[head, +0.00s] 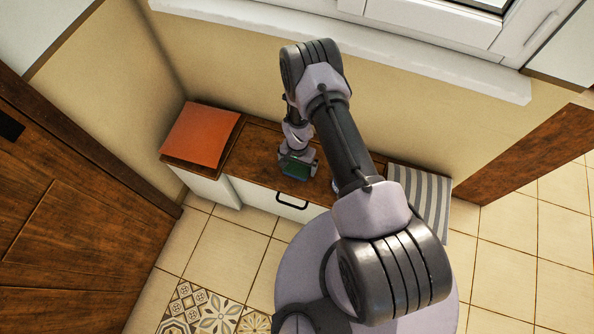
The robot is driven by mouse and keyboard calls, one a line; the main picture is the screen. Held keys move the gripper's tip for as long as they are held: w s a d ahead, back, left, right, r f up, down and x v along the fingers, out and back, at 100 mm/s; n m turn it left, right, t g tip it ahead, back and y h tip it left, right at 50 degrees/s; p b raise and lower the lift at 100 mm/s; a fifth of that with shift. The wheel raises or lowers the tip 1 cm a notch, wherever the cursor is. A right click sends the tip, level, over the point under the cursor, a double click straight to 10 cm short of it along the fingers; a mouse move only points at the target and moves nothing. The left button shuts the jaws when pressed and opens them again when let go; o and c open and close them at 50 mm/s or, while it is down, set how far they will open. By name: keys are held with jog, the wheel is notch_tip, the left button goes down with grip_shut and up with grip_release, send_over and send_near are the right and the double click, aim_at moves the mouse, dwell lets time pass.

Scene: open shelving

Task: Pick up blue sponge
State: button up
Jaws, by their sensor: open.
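My gripper (298,172) is low over the front part of the brown wooden bench top (258,155), seen from above in the head view. It is open. A small dark blue-green patch shows at the gripper's end. I cannot tell whether this is the blue sponge or part of the gripper. No other blue thing shows on the bench. My arm hides the bench top to the right of the gripper.
The bench has a white drawer front with a dark handle (292,203). A windowsill (440,66) juts out above. A wooden door (65,210) stands at left.

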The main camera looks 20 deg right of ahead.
jog(key=shift+r, duration=0.15)
jog(key=shift+c, duration=0.7)
jog(key=c, duration=1)
jog(key=shift+r, duration=0.15)
